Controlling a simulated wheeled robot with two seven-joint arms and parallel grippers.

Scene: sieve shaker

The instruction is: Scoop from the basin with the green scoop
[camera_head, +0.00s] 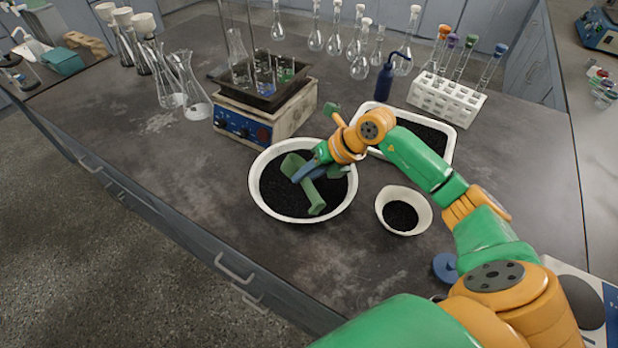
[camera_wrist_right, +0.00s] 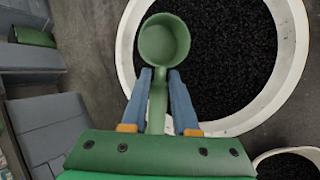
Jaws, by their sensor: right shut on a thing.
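The round white basin (camera_head: 262,203) stands on the dark bench and holds black granules. It also shows in the right wrist view (camera_wrist_right: 125,45). My right gripper (camera_head: 306,173) is over the basin, its blue fingers shut on the handle of the green scoop (camera_head: 292,164). In the wrist view the scoop's round cup (camera_wrist_right: 165,38) lies ahead of the fingers (camera_wrist_right: 158,95), and its handle runs between them. The cup looks green inside, with no black granules visible in it. I cannot tell whether the scoop touches the granules. My left gripper is out of view.
A small white bowl (camera_head: 426,216) with black granules stands right of the basin. A white tray (camera_head: 447,150) of granules lies behind my right arm. A hotplate (camera_head: 235,120) with glassware and a test-tube rack (camera_head: 448,99) stand farther back. The bench front-left is clear.

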